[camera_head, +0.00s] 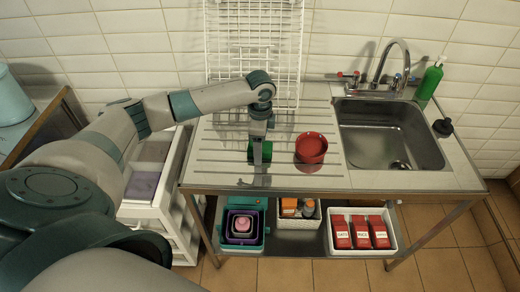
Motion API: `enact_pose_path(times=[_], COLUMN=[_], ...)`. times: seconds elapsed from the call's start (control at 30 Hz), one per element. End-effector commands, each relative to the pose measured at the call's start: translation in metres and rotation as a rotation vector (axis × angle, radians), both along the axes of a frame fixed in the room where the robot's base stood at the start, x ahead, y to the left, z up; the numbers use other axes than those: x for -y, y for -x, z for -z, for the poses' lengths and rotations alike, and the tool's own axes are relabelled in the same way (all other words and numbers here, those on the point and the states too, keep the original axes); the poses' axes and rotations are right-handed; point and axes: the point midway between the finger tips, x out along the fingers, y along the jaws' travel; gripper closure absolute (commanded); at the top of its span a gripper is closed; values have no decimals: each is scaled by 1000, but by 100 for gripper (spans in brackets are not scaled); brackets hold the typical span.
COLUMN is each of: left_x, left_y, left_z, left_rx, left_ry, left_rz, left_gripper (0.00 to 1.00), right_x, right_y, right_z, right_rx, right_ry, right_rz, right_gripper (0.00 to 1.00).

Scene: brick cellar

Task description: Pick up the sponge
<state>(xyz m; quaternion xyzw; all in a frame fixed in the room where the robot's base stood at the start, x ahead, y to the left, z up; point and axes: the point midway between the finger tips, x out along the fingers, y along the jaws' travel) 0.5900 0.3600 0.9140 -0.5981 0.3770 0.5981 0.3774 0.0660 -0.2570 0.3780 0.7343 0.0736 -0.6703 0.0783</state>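A small green block, which looks like the sponge (266,152), is on the ridged drainboard (220,165) of the metal sink unit, left of a red bowl (311,149). My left arm reaches in from the left, and my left gripper (258,160) points down right at the sponge. The gripper covers the middle of the sponge, and green shows on both sides of it. Whether the fingers touch or grip the sponge is too small to tell. My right gripper is not in view.
The sink basin (388,135) with its faucet (392,65) is on the right. A white wire rack (252,45) stands behind the drainboard. Bins with red packets (361,233) sit on the shelf below.

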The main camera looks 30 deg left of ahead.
Motion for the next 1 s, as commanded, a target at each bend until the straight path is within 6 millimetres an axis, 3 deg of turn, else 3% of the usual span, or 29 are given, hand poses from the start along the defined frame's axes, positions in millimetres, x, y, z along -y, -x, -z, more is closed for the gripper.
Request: enact_pose_path(times=[0.1, 0.13, 0.3, 0.73, 1.0], left_x=[0, 0, 0, 0, 0], left_y=[0, 0, 0, 0, -1], left_z=[0, 0, 0, -5, -35], left_rx=[0, 0, 0, 0, 4], left_ry=[0, 0, 0, 1, 1], left_rz=[0, 0, 0, 0, -1], left_gripper=[36, 41, 79, 79, 79], right_x=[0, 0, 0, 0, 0], right_y=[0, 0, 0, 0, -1], right_z=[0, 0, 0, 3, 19], right_rx=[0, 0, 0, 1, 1], right_ry=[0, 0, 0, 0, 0], right_rz=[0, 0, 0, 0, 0], right_gripper=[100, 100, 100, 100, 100])
